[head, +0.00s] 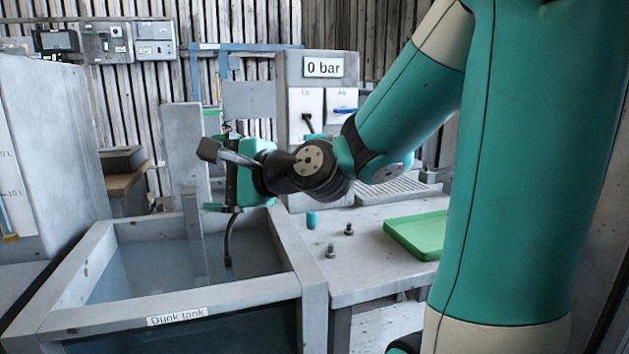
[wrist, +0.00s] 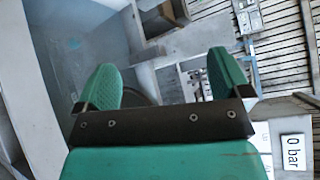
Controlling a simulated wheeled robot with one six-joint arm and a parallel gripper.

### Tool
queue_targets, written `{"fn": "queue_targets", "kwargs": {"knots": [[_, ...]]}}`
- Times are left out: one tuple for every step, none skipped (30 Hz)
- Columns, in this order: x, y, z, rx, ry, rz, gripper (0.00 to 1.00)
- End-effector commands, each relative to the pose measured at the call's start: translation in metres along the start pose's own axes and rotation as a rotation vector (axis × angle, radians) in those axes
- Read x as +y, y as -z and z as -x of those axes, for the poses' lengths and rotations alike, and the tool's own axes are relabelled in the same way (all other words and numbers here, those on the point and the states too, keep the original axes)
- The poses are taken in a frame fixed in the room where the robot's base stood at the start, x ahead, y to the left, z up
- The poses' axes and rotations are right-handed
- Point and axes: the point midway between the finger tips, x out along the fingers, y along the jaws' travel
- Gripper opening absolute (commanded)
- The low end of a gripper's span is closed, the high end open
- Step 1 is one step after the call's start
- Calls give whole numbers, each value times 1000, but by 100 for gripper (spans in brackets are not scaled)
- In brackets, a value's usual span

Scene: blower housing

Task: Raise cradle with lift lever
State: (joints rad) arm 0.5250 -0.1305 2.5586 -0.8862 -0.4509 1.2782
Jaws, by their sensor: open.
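The lift lever (head: 308,123) is a small black handle on a white plate labelled "Lift" on the grey control panel. My gripper (head: 218,172) is open and empty, left of and below this lever in the head view, over the back of the dunk tank (head: 165,307). Both green fingers of my gripper (wrist: 163,80) stand wide apart in the wrist view. The lever cannot be made out in the wrist view. I cannot clearly pick out the cradle; my gripper and the tank wall hide part of that area.
A blue air handle (head: 345,110) sits right of the lever, under the "0 bar" display (head: 323,67). A green tray (head: 417,236) and two small dark fittings (head: 348,229) lie on the bench. A dark hose (head: 229,242) hangs into the tank. A grey post stands behind my gripper.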

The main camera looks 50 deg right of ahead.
Motion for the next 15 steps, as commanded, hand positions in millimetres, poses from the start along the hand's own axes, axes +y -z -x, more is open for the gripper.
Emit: {"fn": "queue_targets", "kwargs": {"knots": [[19,44,2,73,123,-141,95],[16,64,6,106,204,-228,95],[12,88,15,141,311,-336,95],[10,105,23,159,390,-411,95],[8,121,31,174,467,-479,95],[7,141,43,188,565,-562,95],[5,154,53,193,634,-615,95],[5,165,62,196,697,-662,95],[4,178,73,195,774,-716,95],[3,186,81,193,822,-749,95],[2,192,88,190,866,-777,95],[2,199,96,185,913,-807,95],[1,203,100,181,941,-824,95],[0,206,104,178,962,-837,95],[-2,209,107,174,984,-850,95]]}}
